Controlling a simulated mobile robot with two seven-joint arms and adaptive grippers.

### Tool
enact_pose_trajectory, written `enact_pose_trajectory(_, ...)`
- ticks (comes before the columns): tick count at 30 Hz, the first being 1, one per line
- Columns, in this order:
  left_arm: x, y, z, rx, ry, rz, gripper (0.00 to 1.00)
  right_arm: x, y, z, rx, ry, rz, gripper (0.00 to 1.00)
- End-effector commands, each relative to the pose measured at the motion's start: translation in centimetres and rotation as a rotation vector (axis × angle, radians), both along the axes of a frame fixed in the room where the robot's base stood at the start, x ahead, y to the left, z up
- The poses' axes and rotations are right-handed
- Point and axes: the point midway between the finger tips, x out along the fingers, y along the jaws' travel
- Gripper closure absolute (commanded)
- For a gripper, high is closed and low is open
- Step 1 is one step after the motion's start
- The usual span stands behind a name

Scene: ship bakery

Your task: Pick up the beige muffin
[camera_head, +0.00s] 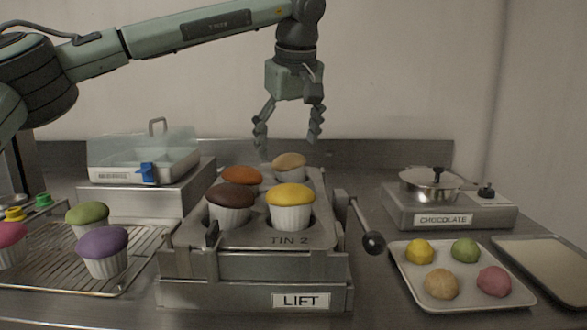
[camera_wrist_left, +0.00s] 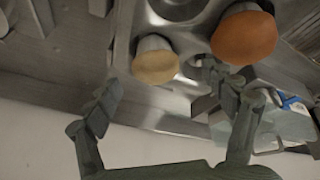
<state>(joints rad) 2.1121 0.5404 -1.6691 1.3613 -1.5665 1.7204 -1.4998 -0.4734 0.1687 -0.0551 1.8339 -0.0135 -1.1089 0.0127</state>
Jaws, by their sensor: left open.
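The beige muffin (camera_head: 289,164) sits in the back right cup of the muffin tin (camera_head: 290,240) marked TIN 2. In the left wrist view the beige muffin (camera_wrist_left: 155,62) shows in a pale cup, with the orange muffin (camera_wrist_left: 244,38) to its right. My left gripper (camera_head: 287,146) is open and empty, pointing down just above and about in line with the beige muffin. In the left wrist view its two fingers (camera_wrist_left: 172,108) are spread apart, below the beige muffin in the picture. My right gripper is not in view.
An orange muffin (camera_head: 241,176), a brown muffin (camera_head: 231,198) and a yellow muffin (camera_head: 291,196) share the tin. A black-knobbed lever (camera_head: 373,242) stands at its right. A cooling rack (camera_head: 135,262) is left; a tray of dough balls (camera_head: 400,262) is right.

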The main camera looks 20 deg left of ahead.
Motion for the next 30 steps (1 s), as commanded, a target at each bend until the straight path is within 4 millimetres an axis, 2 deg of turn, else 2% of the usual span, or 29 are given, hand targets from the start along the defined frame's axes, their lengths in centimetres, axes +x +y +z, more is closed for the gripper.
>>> enact_pose_trajectory(10,2.3,0.7,-4.1,-0.002,0.003,0.000,0.17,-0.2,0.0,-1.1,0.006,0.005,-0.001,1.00)
enact_pose_trajectory(19,2.5,0.7,-4.5,-0.004,0.000,-0.002,0.17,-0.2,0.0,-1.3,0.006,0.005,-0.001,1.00)
enact_pose_trajectory(28,2.5,0.7,-4.5,-0.004,0.000,-0.001,0.54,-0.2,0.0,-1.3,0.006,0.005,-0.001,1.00)
enact_pose_trajectory(30,2.5,0.7,-4.5,-0.004,0.000,-0.001,0.58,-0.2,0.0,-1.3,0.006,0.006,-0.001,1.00)
